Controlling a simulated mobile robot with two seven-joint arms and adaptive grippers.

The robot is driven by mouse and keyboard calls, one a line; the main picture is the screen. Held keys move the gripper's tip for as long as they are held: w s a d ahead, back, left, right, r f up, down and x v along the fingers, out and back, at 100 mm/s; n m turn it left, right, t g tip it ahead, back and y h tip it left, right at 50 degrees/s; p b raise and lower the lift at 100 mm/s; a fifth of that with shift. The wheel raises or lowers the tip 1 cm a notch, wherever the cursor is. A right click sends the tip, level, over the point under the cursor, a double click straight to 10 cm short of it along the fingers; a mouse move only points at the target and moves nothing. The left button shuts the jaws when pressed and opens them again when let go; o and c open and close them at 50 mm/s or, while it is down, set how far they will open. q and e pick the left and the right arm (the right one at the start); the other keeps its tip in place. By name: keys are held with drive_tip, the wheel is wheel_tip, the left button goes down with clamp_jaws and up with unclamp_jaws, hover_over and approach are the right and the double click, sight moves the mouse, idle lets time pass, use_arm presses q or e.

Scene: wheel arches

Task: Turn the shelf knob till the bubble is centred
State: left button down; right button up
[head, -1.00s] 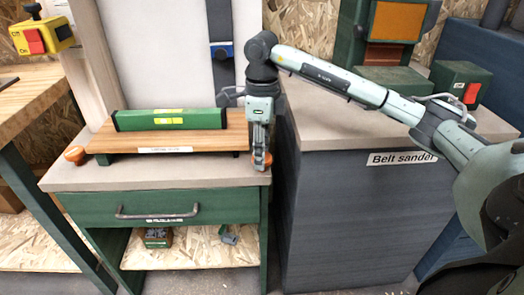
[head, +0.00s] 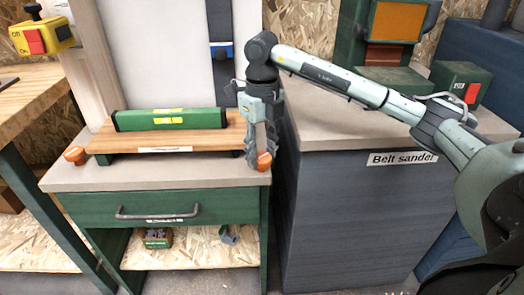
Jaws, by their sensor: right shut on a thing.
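A green spirit level (head: 170,119) with yellow vials lies along a wooden shelf board (head: 165,139) on the cabinet top. The bubble is too small to make out. One orange knob (head: 74,155) is at the board's left end. Another orange knob (head: 264,161) is at its right end, partly hidden by my right gripper (head: 259,160). The right gripper points down and is shut on this right knob. My left gripper is not in view.
The cabinet has a green drawer with a metal handle (head: 157,213) below the board. A grey belt sander bench (head: 370,205) stands close on the right, under my right arm. A yellow switch box (head: 42,36) is at the upper left.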

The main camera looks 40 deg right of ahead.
sight(262, 157)
idle(0.4)
drive_tip(key=o, duration=1.2)
drive_tip(key=shift+c, duration=0.2)
wheel_tip(262, 157, up, 12)
